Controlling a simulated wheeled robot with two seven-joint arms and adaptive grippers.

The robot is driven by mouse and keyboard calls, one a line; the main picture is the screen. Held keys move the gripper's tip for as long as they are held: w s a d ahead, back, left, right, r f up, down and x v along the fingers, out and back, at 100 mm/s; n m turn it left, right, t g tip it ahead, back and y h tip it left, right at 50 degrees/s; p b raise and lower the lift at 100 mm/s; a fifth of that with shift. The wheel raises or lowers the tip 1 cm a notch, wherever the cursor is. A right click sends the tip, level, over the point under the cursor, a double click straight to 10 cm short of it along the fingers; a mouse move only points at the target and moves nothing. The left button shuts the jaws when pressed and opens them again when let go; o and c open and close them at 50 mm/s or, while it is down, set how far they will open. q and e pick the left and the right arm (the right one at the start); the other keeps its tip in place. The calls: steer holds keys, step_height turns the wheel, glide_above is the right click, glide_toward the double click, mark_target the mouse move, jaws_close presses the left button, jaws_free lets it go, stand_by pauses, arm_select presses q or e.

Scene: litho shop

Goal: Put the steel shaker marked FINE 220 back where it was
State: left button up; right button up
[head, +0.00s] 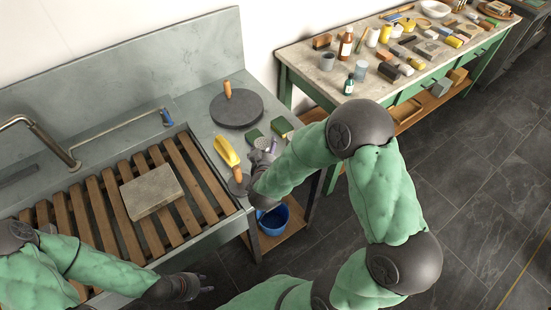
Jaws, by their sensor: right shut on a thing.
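My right gripper (263,158) is over the right-hand counter of the sink, shut on a small grey metal thing (261,143), which I take for the steel shaker. Its marking is not readable at this size, and the gripper and forearm hide much of it. My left gripper (200,286) is low in front of the sink's front edge, apart from everything, and looks open and empty.
A dark disc with a wooden handle (237,109), green blocks (281,126) and a yellow thing (227,151) crowd the counter. A stone slab (151,191) lies on the sink's wooden slats (104,219). A blue bucket (272,219) stands below. A cluttered bench (327,79) is behind.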

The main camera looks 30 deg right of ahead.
steer(key=w+d+f+b, duration=0.1)
steer(key=f, duration=0.2)
steer(key=w+d+f+b, duration=0.1)
steer(key=d+f, duration=0.1)
steer(key=f, duration=0.1)
steer(key=w+d+f+b, duration=0.1)
steer(key=d+f, duration=0.1)
steer(key=f, duration=0.1)
steer(key=shift+f, duration=0.2)
steer(key=shift+r, duration=0.1)
steer(key=o, duration=0.8)
steer(key=shift+f+b, duration=0.25)
steer(key=shift+b, duration=0.05)
steer(key=shift+c, duration=0.2)
steer(key=o, duration=0.4)
steer(key=shift+c, duration=0.2)
steer(key=shift+s+r, duration=0.1)
steer(key=shift+r, duration=0.1)
